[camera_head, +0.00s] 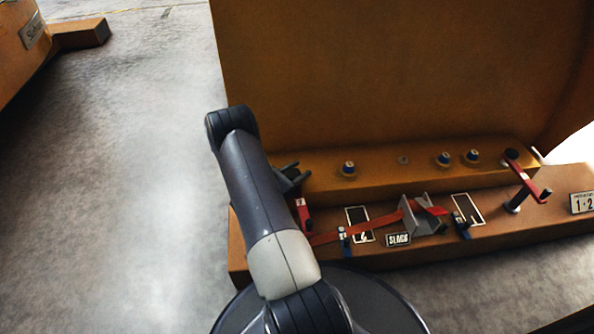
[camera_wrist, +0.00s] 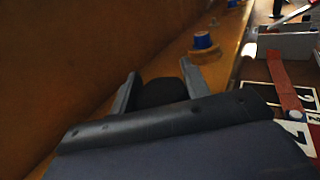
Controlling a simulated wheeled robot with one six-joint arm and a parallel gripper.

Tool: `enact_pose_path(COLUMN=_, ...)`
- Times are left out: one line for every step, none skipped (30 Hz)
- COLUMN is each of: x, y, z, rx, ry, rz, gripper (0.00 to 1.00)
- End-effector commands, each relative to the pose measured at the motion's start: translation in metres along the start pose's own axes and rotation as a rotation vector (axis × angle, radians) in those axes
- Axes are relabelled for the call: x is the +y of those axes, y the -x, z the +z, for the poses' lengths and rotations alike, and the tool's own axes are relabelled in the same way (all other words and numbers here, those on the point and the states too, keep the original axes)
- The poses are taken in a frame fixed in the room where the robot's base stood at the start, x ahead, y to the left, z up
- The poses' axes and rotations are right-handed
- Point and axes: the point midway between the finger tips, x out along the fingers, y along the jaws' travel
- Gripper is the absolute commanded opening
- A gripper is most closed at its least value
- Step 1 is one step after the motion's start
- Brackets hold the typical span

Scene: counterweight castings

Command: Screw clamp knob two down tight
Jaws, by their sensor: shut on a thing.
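My gripper (camera_head: 290,176) is at the left end of the orange ledge, partly hidden behind my arm in the head view. In the wrist view, the two grey fingers (camera_wrist: 158,88) close around a black round knob (camera_wrist: 161,93). The knob's lower part is hidden by my gripper body, so I cannot tell how it is seated. A red clamp arm (camera_head: 303,213) shows just below my gripper. At the right, another black knob (camera_head: 512,155) tops a second red clamp arm (camera_head: 530,182) on a dark post.
Blue-capped fittings (camera_head: 348,168) stand along the ledge; the nearest also shows in the wrist view (camera_wrist: 204,42). A red strap (camera_head: 370,226) runs through a grey bracket (camera_head: 425,215) beside a "SLACK" label (camera_head: 398,239). A tall orange wall (camera_head: 390,70) rises behind.

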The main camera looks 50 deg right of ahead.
Motion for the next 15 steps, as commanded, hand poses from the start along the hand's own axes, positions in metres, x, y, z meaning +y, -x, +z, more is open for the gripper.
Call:
enact_pose_path(x=0.0007, y=0.0002, z=0.0004, rx=-0.001, ry=-0.004, rz=-0.040, gripper=0.21)
enact_pose_path(x=0.0001, y=0.0003, z=0.0002, rx=-0.001, ry=-0.004, rz=-0.068, gripper=0.21)
enact_pose_path(x=-0.0004, y=0.0004, z=0.0001, rx=0.000, ry=-0.003, rz=-0.105, gripper=0.21)
enact_pose_path(x=-0.0008, y=0.0004, z=0.0001, rx=-0.001, ry=-0.005, rz=-0.134, gripper=0.21)
enact_pose_path(x=-0.0016, y=0.0006, z=-0.0001, rx=-0.001, ry=-0.003, rz=-0.163, gripper=0.21)
enact_pose_path(x=-0.0023, y=0.0006, z=-0.0003, rx=0.000, ry=-0.003, rz=-0.201, gripper=0.21)
enact_pose_path(x=-0.0027, y=0.0006, z=-0.0001, rx=-0.001, ry=-0.004, rz=-0.230, gripper=0.21)
enact_pose_path(x=-0.0034, y=0.0007, z=0.0000, rx=-0.001, ry=-0.004, rz=-0.259, gripper=0.21)
enact_pose_path(x=-0.0040, y=0.0008, z=-0.0001, rx=0.000, ry=-0.004, rz=-0.297, gripper=0.21)
enact_pose_path(x=-0.0046, y=0.0009, z=0.0000, rx=-0.001, ry=-0.003, rz=-0.326, gripper=0.21)
enact_pose_path(x=-0.0052, y=0.0011, z=-0.0003, rx=0.000, ry=-0.004, rz=-0.355, gripper=0.21)
enact_pose_path(x=-0.0061, y=0.0013, z=-0.0002, rx=0.000, ry=-0.003, rz=-0.393, gripper=0.21)
enact_pose_path(x=-0.0065, y=0.0014, z=-0.0003, rx=0.000, ry=-0.004, rz=-0.422, gripper=0.21)
enact_pose_path(x=-0.0068, y=0.0015, z=0.0001, rx=0.000, ry=-0.003, rz=-0.450, gripper=0.21)
enact_pose_path(x=-0.0075, y=0.0017, z=-0.0002, rx=0.000, ry=-0.004, rz=-0.488, gripper=0.21)
